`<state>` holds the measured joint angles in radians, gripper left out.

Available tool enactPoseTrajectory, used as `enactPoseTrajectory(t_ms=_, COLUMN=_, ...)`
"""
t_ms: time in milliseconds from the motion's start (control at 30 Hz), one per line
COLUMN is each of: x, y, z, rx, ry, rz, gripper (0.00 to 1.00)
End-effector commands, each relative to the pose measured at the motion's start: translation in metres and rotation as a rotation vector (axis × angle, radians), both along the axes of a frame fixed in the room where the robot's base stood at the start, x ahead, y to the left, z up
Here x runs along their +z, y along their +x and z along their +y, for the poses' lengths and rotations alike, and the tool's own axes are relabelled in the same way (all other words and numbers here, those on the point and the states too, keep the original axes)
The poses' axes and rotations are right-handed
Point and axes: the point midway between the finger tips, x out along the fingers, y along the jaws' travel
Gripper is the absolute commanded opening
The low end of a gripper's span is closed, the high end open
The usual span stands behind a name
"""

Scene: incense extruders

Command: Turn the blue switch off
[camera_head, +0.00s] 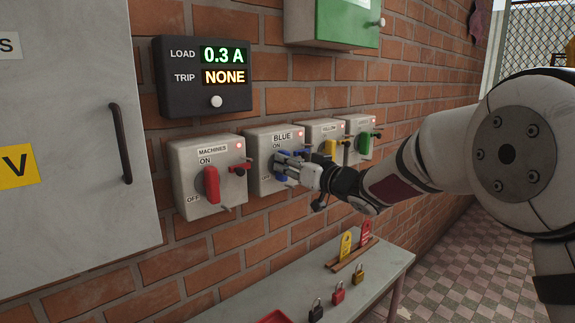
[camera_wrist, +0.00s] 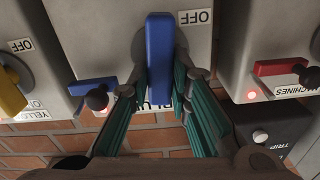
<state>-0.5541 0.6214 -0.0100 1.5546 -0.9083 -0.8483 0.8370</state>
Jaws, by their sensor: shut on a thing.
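The blue switch box (camera_head: 262,181) is on the brick wall between the machines and yellow boxes. Its blue handle (camera_wrist: 160,45) stands upright in the wrist view, which shows the box upside down. Its OFF label (camera_wrist: 194,17) is beside the handle's upper end there; the ON label (camera_head: 279,146) shows in the head view. My gripper (camera_head: 281,167) is shut on the handle, with one finger on each side, also in the wrist view (camera_wrist: 161,80). The fingers hide much of the handle in the head view. A red light (camera_head: 287,136) glows on the box.
The machines switch (camera_head: 211,185) is close on the left; the yellow (camera_head: 331,148) and green (camera_head: 365,145) switches are on the right. The display (camera_head: 204,76) reads LOAD 0.3 A, TRIP NONE. A bench (camera_head: 290,281) below holds padlocks and tags.

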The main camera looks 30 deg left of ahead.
Motion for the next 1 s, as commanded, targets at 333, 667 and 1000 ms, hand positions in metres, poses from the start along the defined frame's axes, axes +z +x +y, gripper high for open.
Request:
enactPoseTrajectory(t_ms=333, x=-0.0008, y=0.0049, z=-0.0028, rx=-0.002, ry=0.119, rz=0.282, gripper=0.0)
enactPoseTrajectory(t_ms=667, x=-0.0023, y=0.0078, z=-0.0041, rx=-0.003, ry=0.239, rz=0.572, gripper=0.0)
enactPoseTrajectory(t_ms=1000, x=-0.0057, y=0.0101, z=-0.0048, rx=-0.002, ry=0.364, rz=0.871, gripper=0.0)
